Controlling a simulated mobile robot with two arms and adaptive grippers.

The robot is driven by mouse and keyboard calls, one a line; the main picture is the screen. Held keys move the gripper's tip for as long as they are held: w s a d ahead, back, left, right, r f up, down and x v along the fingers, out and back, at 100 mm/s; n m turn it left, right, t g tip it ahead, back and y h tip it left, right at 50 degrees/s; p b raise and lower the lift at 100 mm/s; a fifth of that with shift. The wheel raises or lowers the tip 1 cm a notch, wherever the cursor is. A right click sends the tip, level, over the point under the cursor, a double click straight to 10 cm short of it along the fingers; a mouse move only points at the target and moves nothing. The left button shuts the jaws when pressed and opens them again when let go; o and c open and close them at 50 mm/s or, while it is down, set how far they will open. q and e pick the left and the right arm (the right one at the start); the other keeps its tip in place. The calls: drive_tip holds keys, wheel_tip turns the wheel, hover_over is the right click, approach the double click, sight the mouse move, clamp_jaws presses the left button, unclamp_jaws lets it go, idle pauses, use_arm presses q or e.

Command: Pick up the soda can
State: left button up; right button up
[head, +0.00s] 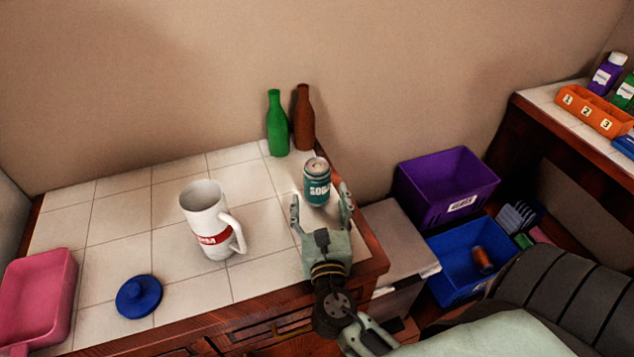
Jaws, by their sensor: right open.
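The soda can (317,183) is teal with a white label and stands upright on the tiled counter (185,291), close to its right edge. My right gripper (321,198) is open, with one finger to the left of the can and the other to its right. The can is between or just beyond the fingertips; I cannot tell whether either finger touches it. The palm is on the near side of the can. My left gripper is not in view.
A white mug (203,221) stands left of the can. A green bottle (277,126) and a brown bottle (303,120) stand behind it. A blue lid (139,297) and a pink tray (38,300) are at left. Purple (445,187) and blue (455,273) bins are at right.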

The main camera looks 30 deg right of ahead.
sight(318, 190)
drive_tip(key=p+x, duration=0.1)
drive_tip(key=x, duration=0.4)
drive_tip(key=shift+w+d+r, duration=0.1)
drive_tip(key=shift+r, duration=0.05)
drive_tip(key=shift+w+d, duration=0.25)
drive_tip(key=shift+w, duration=0.2)
drive_tip(key=c, duration=1.2)
drive_tip(key=shift+c, duration=0.5)
